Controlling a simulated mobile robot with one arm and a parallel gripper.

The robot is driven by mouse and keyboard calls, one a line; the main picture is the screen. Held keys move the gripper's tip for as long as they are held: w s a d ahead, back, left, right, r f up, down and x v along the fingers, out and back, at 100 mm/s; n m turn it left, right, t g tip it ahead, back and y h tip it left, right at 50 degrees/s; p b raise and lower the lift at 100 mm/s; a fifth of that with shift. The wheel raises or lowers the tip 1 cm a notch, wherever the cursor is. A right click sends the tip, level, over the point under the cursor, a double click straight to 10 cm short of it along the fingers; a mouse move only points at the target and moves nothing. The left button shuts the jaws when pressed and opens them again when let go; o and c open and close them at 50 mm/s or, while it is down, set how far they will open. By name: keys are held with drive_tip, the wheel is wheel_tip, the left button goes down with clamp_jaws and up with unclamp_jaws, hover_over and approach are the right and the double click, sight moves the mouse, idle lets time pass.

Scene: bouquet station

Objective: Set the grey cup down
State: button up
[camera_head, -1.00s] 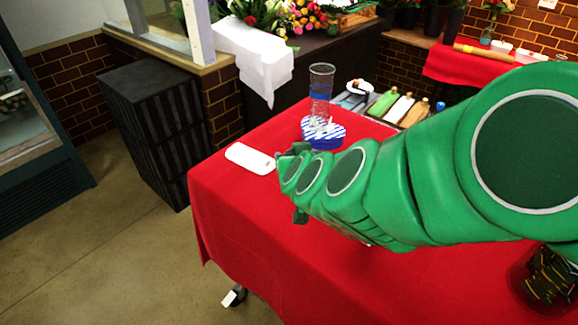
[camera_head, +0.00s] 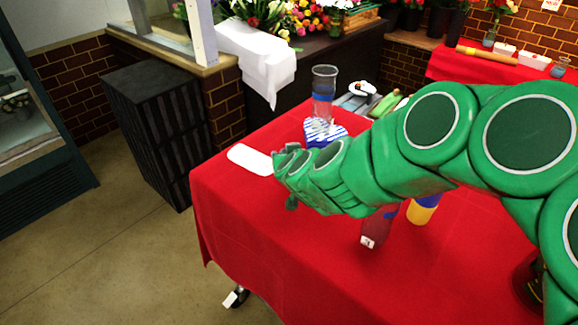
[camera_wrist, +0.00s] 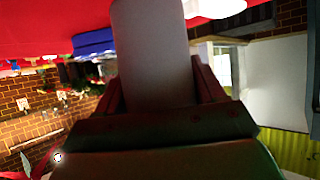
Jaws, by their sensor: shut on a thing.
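The grey cup (camera_wrist: 152,50) shows in the wrist view as a plain pale cylinder between the two fingers. My gripper (camera_wrist: 158,88) is shut on it, one finger on each side. In the head view my gripper (camera_head: 284,166) is over the left part of the red-covered table (camera_head: 225,215), beside a white flat piece with rounded corners (camera_head: 248,159). The cup is hidden behind my gripper and arm there. I cannot tell whether its base touches the table.
A blue-and-white heart-shaped box (camera_head: 320,132) and a clear tumbler with a blue band (camera_head: 323,95) stand behind my gripper. A red bottle (camera_head: 377,228) and a yellow-and-blue bottle (camera_head: 422,209) stand under my arm. The table's front left is clear.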

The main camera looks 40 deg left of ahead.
drive_tip(key=shift+w+a+f, duration=0.2)
drive_tip(key=shift+a+f, duration=0.05)
drive_tip(key=shift+f, duration=0.2)
drive_tip(key=shift+w+a+f, duration=0.15)
drive_tip(key=shift+a+f, duration=0.1)
drive_tip(key=shift+f, duration=1.5)
drive_tip(key=shift+f, duration=0.15)
drive_tip(key=o, duration=1.1)
drive_tip(key=shift+s+d+r, duration=0.1)
drive_tip(key=shift+r, duration=0.1)
drive_tip(key=shift+v, duration=3.65)
